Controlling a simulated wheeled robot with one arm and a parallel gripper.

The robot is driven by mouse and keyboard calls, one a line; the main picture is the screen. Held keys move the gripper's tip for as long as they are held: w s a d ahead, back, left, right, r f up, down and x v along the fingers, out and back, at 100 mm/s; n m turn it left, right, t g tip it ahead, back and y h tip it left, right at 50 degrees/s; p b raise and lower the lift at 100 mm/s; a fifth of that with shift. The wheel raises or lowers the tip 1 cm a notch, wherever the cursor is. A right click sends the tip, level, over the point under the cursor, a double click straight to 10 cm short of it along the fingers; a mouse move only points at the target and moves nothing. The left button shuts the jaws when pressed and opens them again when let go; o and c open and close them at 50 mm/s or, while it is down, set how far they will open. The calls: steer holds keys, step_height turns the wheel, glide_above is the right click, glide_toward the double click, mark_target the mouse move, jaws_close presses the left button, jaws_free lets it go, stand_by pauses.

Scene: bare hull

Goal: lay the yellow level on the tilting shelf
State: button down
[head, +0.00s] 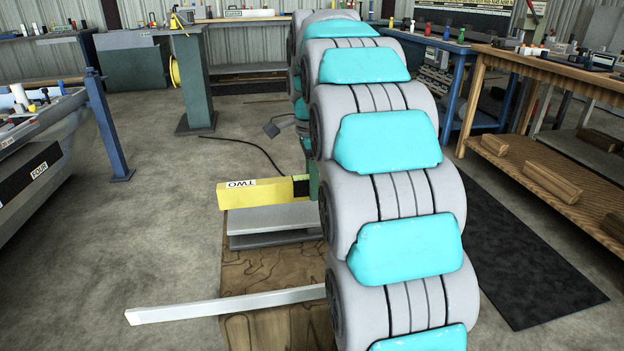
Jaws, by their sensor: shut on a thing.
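The yellow level (250,193) is a long yellow bar with a white label reading TWO, lying crosswise in the middle of the head view. Its right end goes behind my arm. My gripper (303,186) is at that right end, mostly hidden by my arm, and is shut on the level. A grey slab (272,220), which looks like the tilting shelf, is just below and in front of the level, over a wood-grained block. Its right side is hidden by my arm. I cannot tell whether the level touches it.
A pale bar (225,305) juts left across the wood-grained block (262,268). A dark cable (245,140) lies on the floor behind. A wooden bench (540,80) stands right, beside a black mat (530,260). A grey tub-like bench marked FOUR (50,150) stands left.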

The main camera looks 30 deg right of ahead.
steer(key=shift+f+b, duration=0.5)
steer(key=shift+f, duration=1.15)
steer(key=shift+c, duration=2.4)
jaws_free()
steer(key=shift+r, duration=3.9)
steer(key=shift+s, duration=0.1)
